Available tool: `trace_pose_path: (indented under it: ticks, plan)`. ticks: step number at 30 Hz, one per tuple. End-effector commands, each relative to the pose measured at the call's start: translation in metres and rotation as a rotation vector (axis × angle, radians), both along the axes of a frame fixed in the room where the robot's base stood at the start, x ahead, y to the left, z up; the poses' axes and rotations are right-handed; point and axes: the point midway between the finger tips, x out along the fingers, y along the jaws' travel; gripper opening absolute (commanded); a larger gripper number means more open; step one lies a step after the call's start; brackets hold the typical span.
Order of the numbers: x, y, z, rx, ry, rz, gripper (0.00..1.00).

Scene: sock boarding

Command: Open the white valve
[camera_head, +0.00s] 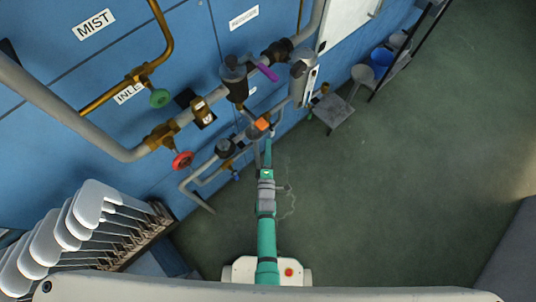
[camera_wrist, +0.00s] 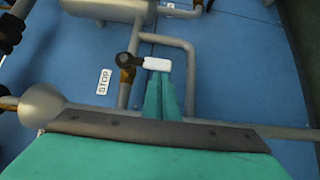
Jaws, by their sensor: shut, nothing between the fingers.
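The white valve (camera_wrist: 156,64) shows in the wrist view as a short white handle lying crosswise, its left end at a dark round hub and brass fitting (camera_wrist: 126,66) on a grey pipe. My gripper (camera_wrist: 158,76) is shut and empty, its two green fingers together with tips just below the white handle. I cannot tell whether they touch it. In the head view my gripper (camera_head: 268,142) reaches up to the pipes on the blue wall; I cannot make out the white handle there.
A STOP label (camera_wrist: 104,82) is left of the valve. Grey pipes (camera_wrist: 190,80) run close to the right. In the head view are an orange handle (camera_head: 262,124), red wheel (camera_head: 182,160), green wheel (camera_head: 160,97) and purple lever (camera_head: 267,72). White sock boards (camera_head: 95,200) stand left.

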Motion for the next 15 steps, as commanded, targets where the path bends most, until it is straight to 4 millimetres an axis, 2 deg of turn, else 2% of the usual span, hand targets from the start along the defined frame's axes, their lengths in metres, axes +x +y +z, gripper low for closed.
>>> trace_pose_path:
  ticks: [6, 15]
  plan:
    - [0.0133, -0.0002, 0.0001, 0.001, 0.000, -0.001, 0.00]
    - [0.0140, -0.0012, 0.0001, 0.000, 0.000, -0.002, 0.00]
